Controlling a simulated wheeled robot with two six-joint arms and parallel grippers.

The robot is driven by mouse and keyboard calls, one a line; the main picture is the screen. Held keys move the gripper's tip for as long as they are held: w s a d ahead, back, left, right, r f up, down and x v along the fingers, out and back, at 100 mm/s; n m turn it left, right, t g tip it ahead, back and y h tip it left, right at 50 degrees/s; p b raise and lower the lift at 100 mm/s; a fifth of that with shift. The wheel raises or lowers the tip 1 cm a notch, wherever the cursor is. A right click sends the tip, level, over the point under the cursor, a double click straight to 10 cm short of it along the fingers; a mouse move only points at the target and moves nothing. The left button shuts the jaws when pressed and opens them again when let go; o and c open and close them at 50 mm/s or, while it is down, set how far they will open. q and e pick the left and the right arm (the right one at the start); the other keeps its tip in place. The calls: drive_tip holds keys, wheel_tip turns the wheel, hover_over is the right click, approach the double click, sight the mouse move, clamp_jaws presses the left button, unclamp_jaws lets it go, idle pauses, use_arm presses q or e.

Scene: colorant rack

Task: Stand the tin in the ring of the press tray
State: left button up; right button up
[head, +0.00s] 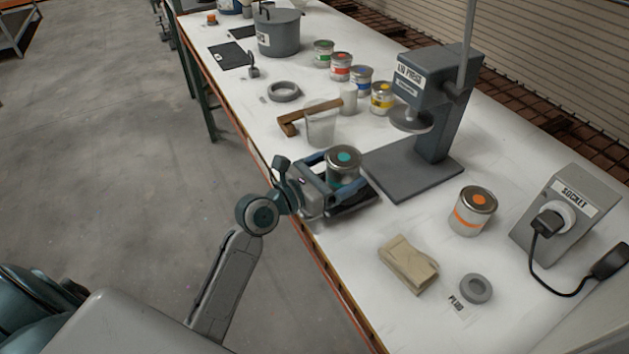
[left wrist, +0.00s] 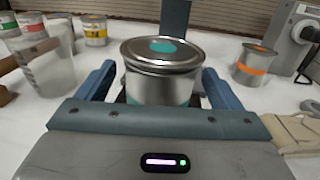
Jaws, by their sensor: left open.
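A metal tin with a teal dot on its lid (head: 343,157) is upright near the front edge of the bench. My left gripper (head: 348,172) is open, with its blue fingers on both sides of this tin. In the left wrist view the tin (left wrist: 162,70) sits between the fingers, with a gap showing on each side. The lid press (head: 425,85) stands just behind, and its flat grey base plate (head: 415,172) is bare where visible. A dark flat surface shows under the gripper, but I cannot tell what it is. No ring shows clearly there. My right gripper is not in view.
A clear beaker (head: 321,127) and wooden piece (head: 292,124) stand close on the left. Several coloured tins stand behind.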

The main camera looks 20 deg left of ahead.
use_arm(q)
drive_tip(key=v, duration=0.9)
drive_tip(key=shift+s+a, duration=0.2)
drive_tip(key=shift+s, duration=0.05)
drive_tip(key=shift+s+a, duration=0.35)
drive_tip(key=shift+s, duration=0.3)
drive_tip(key=shift+c, duration=0.2)
